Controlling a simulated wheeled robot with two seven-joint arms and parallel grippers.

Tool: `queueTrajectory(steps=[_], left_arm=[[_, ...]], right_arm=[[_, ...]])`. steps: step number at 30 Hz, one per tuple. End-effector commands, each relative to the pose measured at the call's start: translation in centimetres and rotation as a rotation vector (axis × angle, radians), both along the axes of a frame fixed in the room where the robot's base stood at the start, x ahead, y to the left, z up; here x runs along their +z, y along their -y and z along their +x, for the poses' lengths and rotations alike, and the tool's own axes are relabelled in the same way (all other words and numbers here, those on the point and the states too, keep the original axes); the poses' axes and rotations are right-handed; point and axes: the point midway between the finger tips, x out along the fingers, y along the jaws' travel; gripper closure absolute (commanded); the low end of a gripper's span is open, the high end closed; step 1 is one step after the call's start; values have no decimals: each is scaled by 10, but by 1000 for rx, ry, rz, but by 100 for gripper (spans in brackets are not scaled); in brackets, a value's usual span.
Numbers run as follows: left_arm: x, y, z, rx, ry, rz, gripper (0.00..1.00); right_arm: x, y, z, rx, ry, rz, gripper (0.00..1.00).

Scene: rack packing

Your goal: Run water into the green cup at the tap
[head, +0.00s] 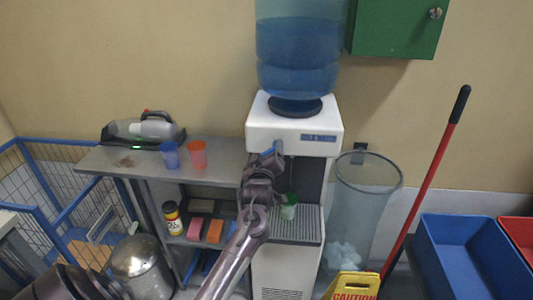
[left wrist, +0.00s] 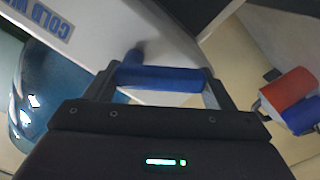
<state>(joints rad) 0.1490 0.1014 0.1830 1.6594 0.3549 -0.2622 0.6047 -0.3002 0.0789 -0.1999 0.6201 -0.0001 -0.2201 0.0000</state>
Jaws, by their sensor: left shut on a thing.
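The green cup (head: 289,207) stands on the drip tray (head: 308,229) of the white water dispenser (head: 262,125), just right of my left wrist. Whether water is in it is too small to tell. My left gripper (head: 268,158) is at the dispenser's front, shut on the blue tap handle (head: 277,147). In the left wrist view the blue tap handle (left wrist: 160,78) lies crosswise between the two fingers, beside the dispenser's lettered panel (left wrist: 90,45). The spout is mostly hidden by my gripper. My right gripper is not in view.
A blue cup (head: 170,154) and an orange cup (head: 197,154) stand on the metal shelf (head: 225,155) left of the dispenser. A wire bin (head: 362,205), a red-handled pole (head: 432,180) and a yellow caution sign (head: 352,287) stand to the right.

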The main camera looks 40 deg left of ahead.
Motion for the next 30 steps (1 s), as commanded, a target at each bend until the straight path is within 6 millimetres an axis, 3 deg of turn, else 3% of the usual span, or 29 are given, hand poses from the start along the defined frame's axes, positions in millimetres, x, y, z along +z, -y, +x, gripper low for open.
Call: queueTrajectory(steps=[18,30], left_arm=[[15,-3,-2,1,-232,379,65],[18,-2,-1,0,-321,529,65]], right_arm=[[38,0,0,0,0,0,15],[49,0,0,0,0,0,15]])
